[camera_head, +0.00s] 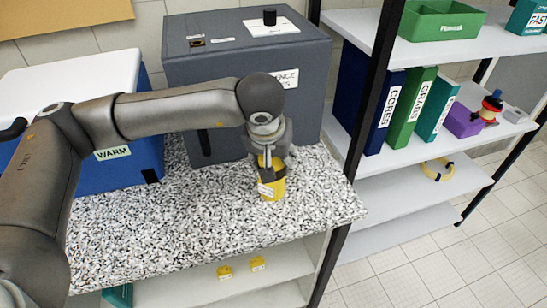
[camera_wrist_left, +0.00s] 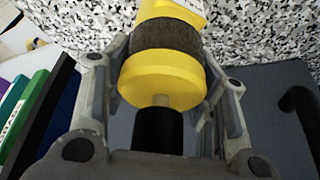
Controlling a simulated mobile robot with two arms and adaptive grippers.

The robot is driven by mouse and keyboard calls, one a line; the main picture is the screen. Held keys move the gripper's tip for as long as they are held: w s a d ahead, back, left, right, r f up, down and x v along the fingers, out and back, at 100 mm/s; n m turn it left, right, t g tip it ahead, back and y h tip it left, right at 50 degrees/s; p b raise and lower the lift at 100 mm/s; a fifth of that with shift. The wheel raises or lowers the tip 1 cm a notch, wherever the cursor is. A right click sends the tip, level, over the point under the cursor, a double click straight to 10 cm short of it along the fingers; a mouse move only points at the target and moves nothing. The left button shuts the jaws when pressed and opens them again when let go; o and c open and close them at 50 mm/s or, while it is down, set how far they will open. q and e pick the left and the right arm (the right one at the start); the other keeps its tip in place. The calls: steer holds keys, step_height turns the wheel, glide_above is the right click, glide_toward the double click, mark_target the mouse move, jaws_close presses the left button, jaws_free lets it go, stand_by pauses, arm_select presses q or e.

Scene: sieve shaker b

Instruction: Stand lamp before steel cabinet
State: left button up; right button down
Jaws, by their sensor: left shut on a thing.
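The lamp (camera_head: 272,189) is a yellow cylinder with a dark band and a pale label. It is upright at the front right of the speckled worktop, in front of the dark grey steel cabinet (camera_head: 222,88). My left gripper (camera_head: 270,163) comes down on it from above and is shut on it. In the left wrist view the yellow lamp (camera_wrist_left: 165,78) sits between the two fingers. I cannot tell whether its base touches the worktop. My right gripper is not in view.
The speckled worktop (camera_head: 200,220) is clear around the lamp. A blue box with a white lid (camera_head: 80,70) stands left of the cabinet. A black post (camera_head: 378,85) and shelves with binders (camera_head: 390,110) are at the right. Small yellow blocks (camera_head: 258,263) lie on the shelf below.

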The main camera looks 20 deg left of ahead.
arm_select(q)
steer(key=o, duration=1.4)
steer(key=shift+c, duration=0.2)
steer(key=shift+o, duration=0.3)
steer(key=v, duration=1.2)
steer(key=shift+r+b, duration=0.2)
steer(key=shift+b, duration=0.2)
